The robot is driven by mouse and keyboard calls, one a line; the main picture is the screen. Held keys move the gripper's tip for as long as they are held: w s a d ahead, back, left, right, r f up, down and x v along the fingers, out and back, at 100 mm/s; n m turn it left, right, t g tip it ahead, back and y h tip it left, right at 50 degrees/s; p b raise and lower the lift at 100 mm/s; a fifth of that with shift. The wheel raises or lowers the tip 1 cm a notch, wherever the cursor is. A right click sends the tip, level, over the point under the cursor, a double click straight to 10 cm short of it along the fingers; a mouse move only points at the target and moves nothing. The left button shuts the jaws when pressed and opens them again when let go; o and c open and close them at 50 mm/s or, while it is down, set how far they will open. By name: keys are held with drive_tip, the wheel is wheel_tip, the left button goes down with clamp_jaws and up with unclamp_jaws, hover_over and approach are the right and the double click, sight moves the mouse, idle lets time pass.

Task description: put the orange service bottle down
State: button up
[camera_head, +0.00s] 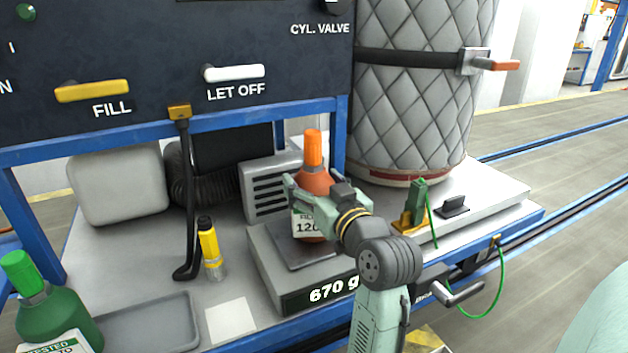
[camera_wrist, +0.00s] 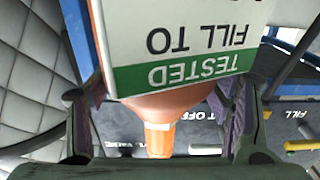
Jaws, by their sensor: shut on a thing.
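The orange service bottle (camera_head: 315,182) has a bright orange cap and a white label with a green "TESTED" band. It stands upright over the dark pan (camera_head: 281,252) of a scale (camera_head: 266,275) whose display reads 670 g. Its base appears at the pan, but I cannot tell whether it touches. My gripper (camera_head: 312,196) is shut around the bottle's body from the front right. In the wrist view my gripper (camera_wrist: 160,105) has a finger on either side of the bottle (camera_wrist: 160,108); the label hides much of its body.
A green bottle (camera_head: 47,300) and a grey tray (camera_head: 150,322) are at the front left. The quilted cylinder (camera_head: 415,90) rises behind right. A green-and-yellow clamp (camera_head: 414,210) sits right of the scale.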

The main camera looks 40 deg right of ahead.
drive_tip(key=shift+f, duration=0.1)
drive_tip(key=o, duration=2)
drive_tip(key=b+v, duration=0.2)
drive_tip(key=v, duration=1)
drive_tip(key=shift+b, duration=0.35)
